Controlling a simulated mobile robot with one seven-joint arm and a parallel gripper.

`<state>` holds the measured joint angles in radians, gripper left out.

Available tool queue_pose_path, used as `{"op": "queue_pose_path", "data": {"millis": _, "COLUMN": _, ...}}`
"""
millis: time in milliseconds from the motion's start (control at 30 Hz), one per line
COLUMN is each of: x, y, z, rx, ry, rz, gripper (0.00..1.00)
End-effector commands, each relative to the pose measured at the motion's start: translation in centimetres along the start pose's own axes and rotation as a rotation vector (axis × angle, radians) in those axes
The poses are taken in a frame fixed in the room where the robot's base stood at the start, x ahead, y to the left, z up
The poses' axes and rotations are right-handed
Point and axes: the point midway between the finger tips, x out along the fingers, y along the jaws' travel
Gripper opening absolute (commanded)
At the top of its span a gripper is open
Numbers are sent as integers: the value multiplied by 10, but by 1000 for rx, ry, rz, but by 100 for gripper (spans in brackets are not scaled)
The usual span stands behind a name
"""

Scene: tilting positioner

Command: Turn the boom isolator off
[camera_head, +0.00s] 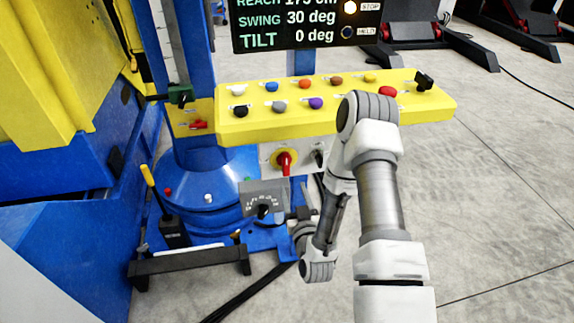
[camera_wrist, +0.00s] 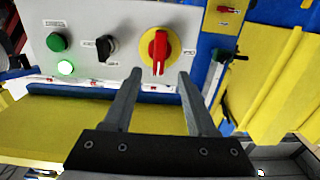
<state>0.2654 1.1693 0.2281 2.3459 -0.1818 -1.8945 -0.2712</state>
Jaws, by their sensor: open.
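A red rotary handle on a round yellow plate (camera_wrist: 157,48) sits on a light grey panel in the wrist view, its grip upright in the picture. It looks like an isolator, but its labels are too small to read. In the head view the same red handle (camera_head: 285,162) is below the yellow console. My gripper (camera_wrist: 158,75) is open and empty, its two fingers pointing at the panel, with the red handle just beyond and between the fingertips. I cannot tell whether they touch the panel. In the head view my gripper is not clearly seen.
A black selector knob (camera_wrist: 106,46), a green button (camera_wrist: 57,42) and a lit green lamp (camera_wrist: 66,67) share the panel. A smaller red lever (camera_head: 198,125) is on a yellow plate by the column. The yellow console (camera_head: 240,130) with several coloured knobs overhangs the panel.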

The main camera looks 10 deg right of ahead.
Motion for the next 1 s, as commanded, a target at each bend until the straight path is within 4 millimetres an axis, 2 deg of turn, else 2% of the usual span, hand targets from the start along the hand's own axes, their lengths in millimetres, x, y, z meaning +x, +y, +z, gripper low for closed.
{"op": "queue_pose_path", "data": {"millis": 33, "x": 12, "y": 1, "z": 0, "rx": -1, "ry": 4, "rz": 3, "gripper": 57}}
{"op": "queue_pose_path", "data": {"millis": 200, "x": 49, "y": 1, "z": 1, "rx": -1, "ry": 4, "rz": 2, "gripper": 57}}
{"op": "queue_pose_path", "data": {"millis": 400, "x": 80, "y": 1, "z": 2, "rx": 0, "ry": 1, "rz": 1, "gripper": 57}}
{"op": "queue_pose_path", "data": {"millis": 600, "x": 94, "y": 1, "z": 2, "rx": 0, "ry": -1, "rz": 2, "gripper": 57}}
{"op": "queue_pose_path", "data": {"millis": 867, "x": 96, "y": 1, "z": 2, "rx": 0, "ry": -2, "rz": 1, "gripper": 57}}
{"op": "queue_pose_path", "data": {"millis": 900, "x": 96, "y": 1, "z": 2, "rx": -1, "ry": -2, "rz": 1, "gripper": 56}}
{"op": "queue_pose_path", "data": {"millis": 1000, "x": 95, "y": 1, "z": 2, "rx": -1, "ry": -2, "rz": 1, "gripper": 38}}
